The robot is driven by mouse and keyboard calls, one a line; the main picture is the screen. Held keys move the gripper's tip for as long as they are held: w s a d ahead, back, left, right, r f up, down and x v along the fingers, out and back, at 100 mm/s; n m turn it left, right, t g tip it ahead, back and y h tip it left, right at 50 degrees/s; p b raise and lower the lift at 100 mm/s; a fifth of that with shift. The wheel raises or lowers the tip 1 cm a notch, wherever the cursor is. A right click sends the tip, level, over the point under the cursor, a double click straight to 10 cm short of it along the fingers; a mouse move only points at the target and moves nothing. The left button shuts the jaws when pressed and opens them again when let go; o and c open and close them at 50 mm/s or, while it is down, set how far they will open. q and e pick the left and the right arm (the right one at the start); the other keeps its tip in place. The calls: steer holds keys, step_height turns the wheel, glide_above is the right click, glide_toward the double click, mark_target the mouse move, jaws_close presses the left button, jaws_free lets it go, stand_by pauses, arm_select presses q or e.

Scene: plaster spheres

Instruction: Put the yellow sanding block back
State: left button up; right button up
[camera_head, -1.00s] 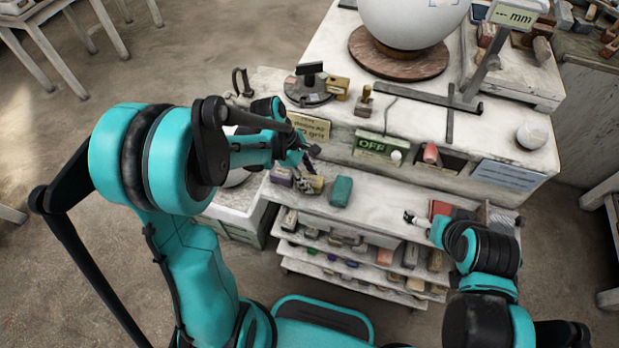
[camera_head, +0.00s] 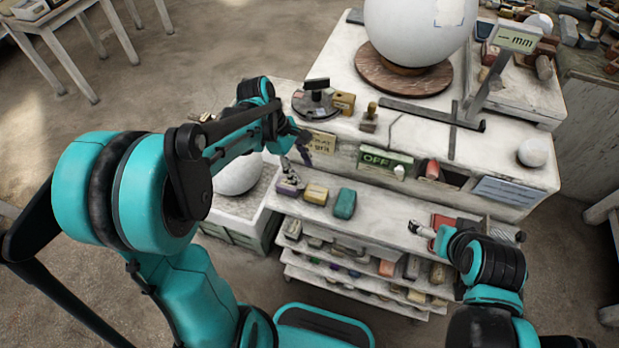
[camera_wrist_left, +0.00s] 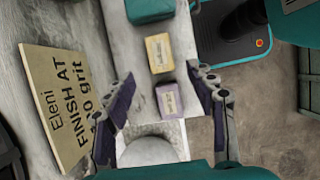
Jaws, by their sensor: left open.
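The yellow sanding block (camera_head: 316,194) lies on the top shelf of the rack, between a purple block (camera_head: 289,187) and a teal block (camera_head: 344,203). My left gripper (camera_head: 296,163) is above and behind the blocks, apart from them. In the left wrist view the yellow block (camera_wrist_left: 159,53) and the purple block (camera_wrist_left: 169,99) show between the two spread fingers (camera_wrist_left: 162,72), which are empty. My right gripper (camera_head: 418,228) is over the right part of the same shelf, too small to tell its jaws.
Lower shelves (camera_head: 350,270) hold several small blocks. A sign card (camera_head: 318,141) stands on the bench edge close to my left gripper. A white sphere (camera_head: 238,175) is left of the rack. The shelf between the teal block and my right gripper is clear.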

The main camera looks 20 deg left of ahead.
arm_select(q)
steer(key=s+r+m+t+y, duration=0.4)
steer(key=s+m, duration=0.6)
steer(key=m, duration=0.7)
step_height(320, 180, up, 3)
steer(key=t, duration=0.3)
steer(key=shift+s+a+f+m+y, duration=0.15)
steer(key=shift+s+a+m+y, duration=0.05)
steer(key=shift+s+m+y, duration=0.1)
step_height(320, 180, down, 7)
steer(key=b, duration=0.7)
